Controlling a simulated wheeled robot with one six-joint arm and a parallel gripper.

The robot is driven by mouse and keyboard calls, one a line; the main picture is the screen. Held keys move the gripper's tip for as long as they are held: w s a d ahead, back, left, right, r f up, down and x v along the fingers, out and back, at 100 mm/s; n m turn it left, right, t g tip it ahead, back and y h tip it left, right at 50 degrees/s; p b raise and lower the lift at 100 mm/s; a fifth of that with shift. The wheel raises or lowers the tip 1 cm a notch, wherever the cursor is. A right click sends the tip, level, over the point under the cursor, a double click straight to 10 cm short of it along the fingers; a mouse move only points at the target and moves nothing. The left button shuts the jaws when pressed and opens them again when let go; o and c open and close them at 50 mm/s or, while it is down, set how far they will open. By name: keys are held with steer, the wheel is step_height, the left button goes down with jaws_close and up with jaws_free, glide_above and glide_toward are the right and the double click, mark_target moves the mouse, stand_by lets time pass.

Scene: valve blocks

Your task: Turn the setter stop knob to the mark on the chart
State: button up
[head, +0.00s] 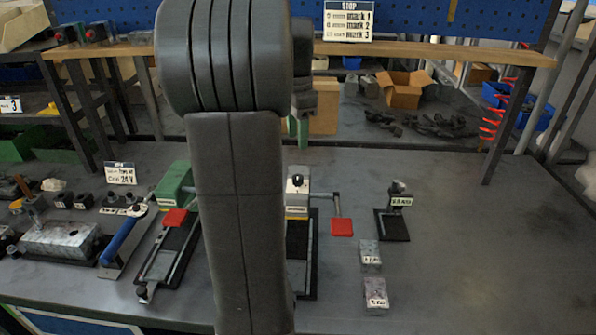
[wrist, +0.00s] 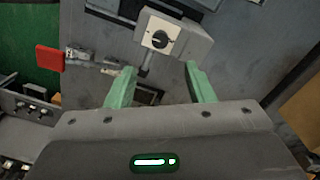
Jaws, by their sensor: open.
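In the head view a block with a white top plate and a black knob (head: 298,183) stands just right of my arm, partly hidden by it. The wrist view shows a black knob (wrist: 160,39) on a white plate on a grey block (wrist: 188,38); it looks like the same one. My gripper (wrist: 161,85) is open and empty, its green fingers apart below the knob in that picture, not touching it. In the head view one green fingertip (head: 303,132) shows behind my arm. The chart (head: 348,21) headed STOP lists marks 1 to 3; its small entries are unreadable.
A red pad (head: 341,227) on a rod sits right of the block. A small stand (head: 393,222) and two labelled blocks (head: 371,253) (head: 376,291) lie farther right. A blue-handled tool (head: 122,238) lies left. The right of the bench is clear.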

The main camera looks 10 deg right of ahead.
mark_target(298, 176)
step_height(298, 176, down, 12)
steer(key=shift+s+r+b, duration=0.1)
steer(key=shift+r+b, duration=0.1)
steer(key=shift+b, duration=0.1)
steer(key=shift+c, duration=0.4)
steer(key=c, duration=0.9)
